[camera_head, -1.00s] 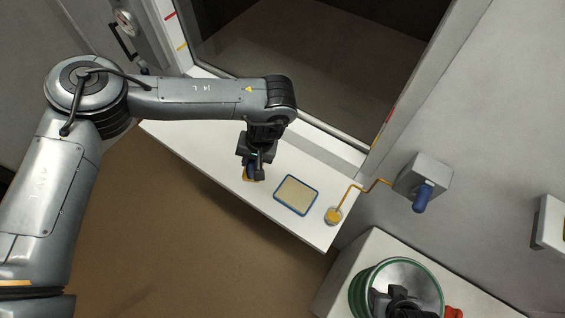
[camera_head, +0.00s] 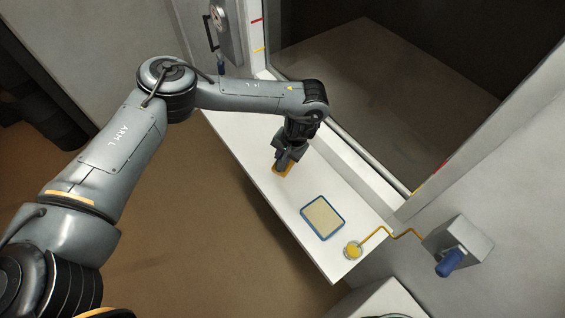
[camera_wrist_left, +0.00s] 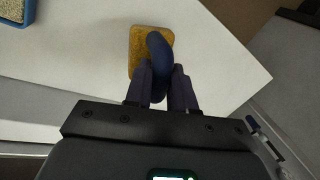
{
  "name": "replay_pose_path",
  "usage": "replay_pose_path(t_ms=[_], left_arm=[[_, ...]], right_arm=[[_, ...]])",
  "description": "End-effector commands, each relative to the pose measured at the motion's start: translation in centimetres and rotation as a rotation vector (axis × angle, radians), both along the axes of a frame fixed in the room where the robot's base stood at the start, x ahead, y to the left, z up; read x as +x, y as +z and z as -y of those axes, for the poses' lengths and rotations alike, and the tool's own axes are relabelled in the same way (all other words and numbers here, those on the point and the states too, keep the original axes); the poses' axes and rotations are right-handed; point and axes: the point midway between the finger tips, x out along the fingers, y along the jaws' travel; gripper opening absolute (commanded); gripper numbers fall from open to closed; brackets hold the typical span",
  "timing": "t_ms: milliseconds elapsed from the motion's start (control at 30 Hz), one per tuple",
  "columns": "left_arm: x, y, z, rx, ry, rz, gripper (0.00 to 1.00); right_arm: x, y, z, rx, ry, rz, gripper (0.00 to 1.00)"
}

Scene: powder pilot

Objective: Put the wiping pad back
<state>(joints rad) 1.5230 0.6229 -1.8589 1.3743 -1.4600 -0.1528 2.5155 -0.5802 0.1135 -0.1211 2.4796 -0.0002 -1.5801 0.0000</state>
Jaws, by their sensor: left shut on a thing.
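The wiping pad is a yellow-orange block (camera_head: 281,172) with a dark blue handle, seen best in the left wrist view (camera_wrist_left: 139,44). My left gripper (camera_head: 287,157) is shut on the blue handle (camera_wrist_left: 158,58), one finger on each side. The pad is over the white ledge, and I cannot tell whether it touches it. A shallow blue-rimmed tray (camera_head: 322,217) with a beige inside lies on the ledge to the right of the pad; its corner shows in the left wrist view (camera_wrist_left: 28,13). My right gripper is out of view.
The white ledge (camera_head: 240,143) runs below a dark window opening. A yellow round piece (camera_head: 353,250) on a bent orange rod lies beyond the tray, near a grey wall box (camera_head: 459,240) with a blue knob. The ledge between pad and tray is clear.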

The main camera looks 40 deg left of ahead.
Motion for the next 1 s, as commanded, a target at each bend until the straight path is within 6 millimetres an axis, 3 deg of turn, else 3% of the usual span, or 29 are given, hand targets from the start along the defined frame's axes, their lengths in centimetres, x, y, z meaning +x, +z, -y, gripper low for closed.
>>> replay_pose_path(t_ms=[233,533,933,967,1000], left_arm=[[0.1,-0.9,-0.7,0.000,0.000,-0.001,0.00],[0.1,-4.3,-0.6,0.000,0.001,-0.002,0.00],[0.1,-4.6,-0.6,0.000,0.000,-0.001,0.00],[0.1,-4.6,-0.6,0.000,0.000,-0.001,0.25],[0.1,-4.6,-0.6,0.000,0.000,0.000,0.31]], right_arm=[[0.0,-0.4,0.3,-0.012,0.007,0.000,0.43],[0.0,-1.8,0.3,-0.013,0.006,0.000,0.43],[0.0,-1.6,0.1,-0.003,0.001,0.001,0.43],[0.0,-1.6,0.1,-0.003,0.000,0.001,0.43],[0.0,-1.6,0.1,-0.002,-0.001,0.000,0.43]])
